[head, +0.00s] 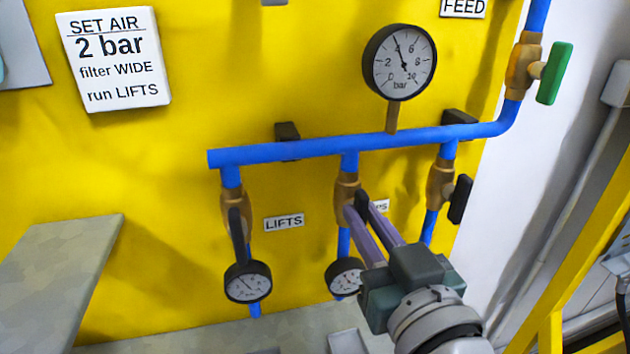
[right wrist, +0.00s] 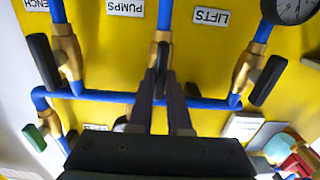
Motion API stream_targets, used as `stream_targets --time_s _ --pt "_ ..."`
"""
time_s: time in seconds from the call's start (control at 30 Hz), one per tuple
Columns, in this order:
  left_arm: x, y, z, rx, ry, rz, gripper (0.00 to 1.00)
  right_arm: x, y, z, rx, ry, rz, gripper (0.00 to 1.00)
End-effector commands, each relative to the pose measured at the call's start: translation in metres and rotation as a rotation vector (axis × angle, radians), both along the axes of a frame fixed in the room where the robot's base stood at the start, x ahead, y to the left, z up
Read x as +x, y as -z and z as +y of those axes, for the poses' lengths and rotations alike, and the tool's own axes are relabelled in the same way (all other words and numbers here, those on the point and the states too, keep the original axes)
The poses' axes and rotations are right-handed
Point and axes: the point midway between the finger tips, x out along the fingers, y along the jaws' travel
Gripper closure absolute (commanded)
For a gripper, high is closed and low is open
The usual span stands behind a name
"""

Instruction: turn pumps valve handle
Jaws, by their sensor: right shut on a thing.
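The pumps valve is the middle brass valve (head: 346,188) below the blue manifold pipe. Its black handle (head: 361,198) is partly hidden by my fingers. My right gripper (head: 362,211) reaches in from the lower right and is shut on this handle. In the right wrist view, which is upside down, the handle (right wrist: 161,84) sits between the two fingers, in line with the middle valve. The PUMPS label (right wrist: 125,7) is beside that valve; in the head view my fingers cover most of it. My left gripper is not in view.
The lifts valve (head: 231,205) is to the left, and another black-handled valve (head: 440,182) is close on the right. A green-handled feed valve (head: 525,66) is at upper right. A large gauge (head: 399,61) stands above the manifold. A sign (head: 113,58) reads SET AIR 2 bar.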

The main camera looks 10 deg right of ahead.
Motion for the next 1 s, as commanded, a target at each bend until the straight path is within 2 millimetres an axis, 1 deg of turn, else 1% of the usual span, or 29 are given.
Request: stream_targets --time_s 0.27,0.47,0.67,1.0 --pt "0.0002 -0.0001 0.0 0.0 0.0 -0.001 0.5 -0.0001 0.0 -0.0004 0.014 0.001 0.0 1.0" --pt "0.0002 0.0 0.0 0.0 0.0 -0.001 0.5 0.0 0.0 -0.0009 0.089 0.0 0.002 1.0" --pt "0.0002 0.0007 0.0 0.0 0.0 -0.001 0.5 0.0001 0.0002 -0.0021 0.235 0.0 0.007 1.0" --pt "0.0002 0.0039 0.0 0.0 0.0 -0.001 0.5 0.0001 0.0016 -0.0037 0.556 -0.001 0.018 1.0"
